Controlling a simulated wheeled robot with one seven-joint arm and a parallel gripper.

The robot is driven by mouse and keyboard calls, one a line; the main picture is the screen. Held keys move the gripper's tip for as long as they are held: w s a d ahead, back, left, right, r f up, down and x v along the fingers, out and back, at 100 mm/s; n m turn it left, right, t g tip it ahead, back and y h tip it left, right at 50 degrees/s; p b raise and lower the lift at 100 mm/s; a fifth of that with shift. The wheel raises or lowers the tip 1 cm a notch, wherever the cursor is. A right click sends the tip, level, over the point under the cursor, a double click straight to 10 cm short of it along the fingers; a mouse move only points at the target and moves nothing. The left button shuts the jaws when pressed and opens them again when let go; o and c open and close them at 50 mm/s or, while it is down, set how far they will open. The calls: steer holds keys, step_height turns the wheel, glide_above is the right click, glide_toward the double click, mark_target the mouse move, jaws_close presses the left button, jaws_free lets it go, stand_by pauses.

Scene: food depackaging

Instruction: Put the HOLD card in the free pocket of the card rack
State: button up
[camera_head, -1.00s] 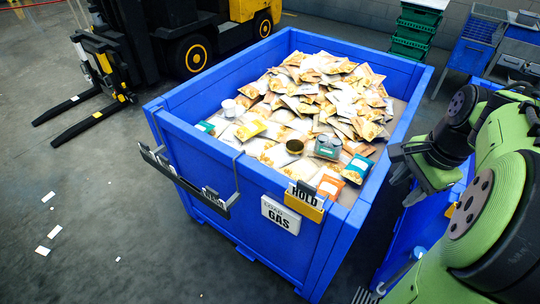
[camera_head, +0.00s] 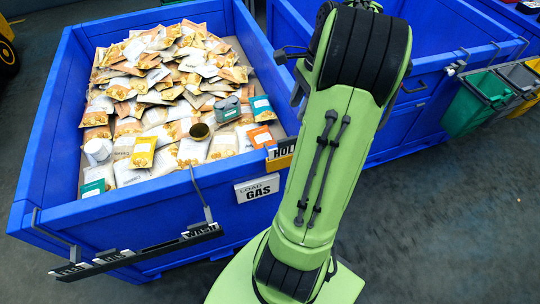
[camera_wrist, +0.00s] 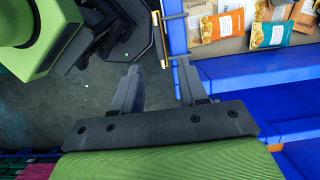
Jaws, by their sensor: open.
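The HOLD card (camera_head: 281,149) is dark with pale lettering above a yellow strip, on the blue bin's near rim close to the corner; my arm partly covers its right end. A narrow yellow-and-black piece (camera_wrist: 161,38), perhaps the card edge-on, shows beyond the fingertips in the wrist view. The dark card rack (camera_head: 138,257) hangs by hooks on the bin's front at left and carries labels, one reading WASH; I cannot tell which pocket is free. My gripper (camera_wrist: 158,70) is open, with nothing seen between its fingers. My arm hides it in the head view.
The blue bin (camera_head: 40,190) holds many food pouches, a white tub and a dark round tin. Another blue bin (camera_head: 426,85) stands at right, with green and grey containers. The floor in front is clear.

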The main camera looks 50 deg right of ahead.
mark_target(286, 145)
steer(key=b+x, duration=0.2)
steer(key=x, duration=0.3)
steer(key=b+x, duration=0.2)
steer(key=x, duration=0.3)
steer(key=b+x, duration=0.2)
steer(key=x, duration=0.3)
steer(key=shift+s+d+f+b, duration=0.2)
steer(key=shift+s+f+b, duration=0.1)
steer(key=shift+f+b, duration=0.15)
steer(key=shift+r, duration=0.1)
steer(key=shift+c, duration=0.4)
jaws_close()
